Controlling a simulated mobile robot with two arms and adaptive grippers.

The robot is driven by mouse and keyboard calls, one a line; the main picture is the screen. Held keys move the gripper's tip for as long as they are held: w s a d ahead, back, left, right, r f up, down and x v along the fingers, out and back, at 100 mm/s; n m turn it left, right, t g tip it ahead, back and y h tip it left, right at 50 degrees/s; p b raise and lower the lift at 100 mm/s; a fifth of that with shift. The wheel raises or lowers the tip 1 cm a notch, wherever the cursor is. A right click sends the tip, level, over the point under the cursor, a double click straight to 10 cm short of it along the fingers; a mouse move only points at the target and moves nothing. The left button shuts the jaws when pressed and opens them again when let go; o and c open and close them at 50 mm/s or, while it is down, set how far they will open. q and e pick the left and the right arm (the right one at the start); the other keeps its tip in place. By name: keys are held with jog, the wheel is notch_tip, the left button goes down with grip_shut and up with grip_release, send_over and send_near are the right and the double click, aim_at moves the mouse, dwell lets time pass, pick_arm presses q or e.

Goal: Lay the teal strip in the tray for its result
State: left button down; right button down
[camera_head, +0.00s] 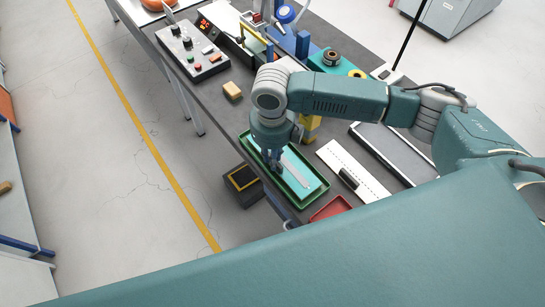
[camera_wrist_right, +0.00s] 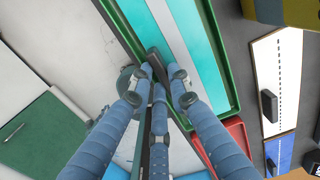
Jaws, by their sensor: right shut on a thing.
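The green-rimmed tray (camera_head: 318,203) lies on the bench under my right gripper (camera_head: 275,165). In the wrist view the tray (camera_wrist_right: 228,75) slants across the top. A teal strip (camera_wrist_right: 150,32) lies along its left inner side, with a pale band and brighter blue-green beside it. In the head view the arm partly covers these bands. My right gripper also shows in the wrist view (camera_wrist_right: 156,68), pointing down at the tray's left side. Its jaws are closed on what appears to be the teal strip's edge; the fingers hide the contact. My left gripper is not in view.
A red tray (camera_head: 330,208) sits just in front of the green one. A white board with a black handle (camera_head: 349,179) and a grey tray (camera_head: 385,142) lie to the right. The bench edge is close on the left.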

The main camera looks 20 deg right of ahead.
jog(key=shift+f, duration=0.65)
jog(key=shift+f, duration=0.1)
jog(key=c, duration=1.6)
grip_release()
jog(key=shift+c, duration=0.2)
notch_tip(320, 180, up, 12)
jog(key=b, duration=0.2)
